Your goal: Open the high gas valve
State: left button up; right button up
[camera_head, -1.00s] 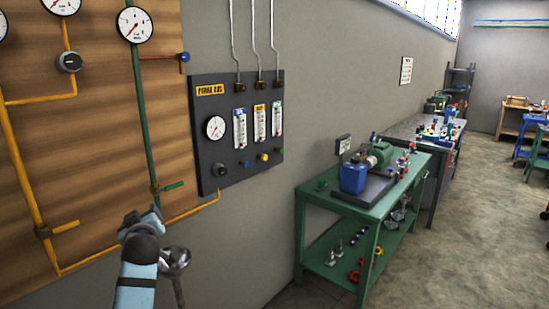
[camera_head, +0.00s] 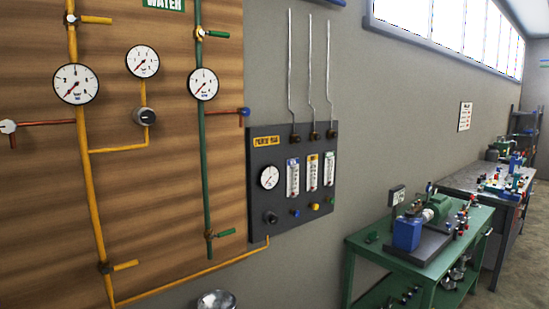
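A yellow pipe runs up the wooden wall board at the left. The upper yellow-handled valve (camera_head: 97,19) sits on it near the top edge of the picture. Its handle points right, across the upright pipe. A lower yellow-handled valve (camera_head: 125,265) sits on the same pipe near the bottom, with its handle also pointing right and slightly tilted. A round white gauge (camera_head: 76,84) is on the pipe between them. Neither of my grippers shows, and nothing in view touches either valve.
A green pipe (camera_head: 203,140) carries green-handled valves and a gauge. A dark panel (camera_head: 268,210) with flow meters is right of the board. A green workbench (camera_head: 365,250) stands farther right. A rounded metal thing (camera_head: 216,299) is cut off at the bottom edge.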

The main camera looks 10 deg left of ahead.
aim_at(71, 19)
jog(key=u, duration=1.25)
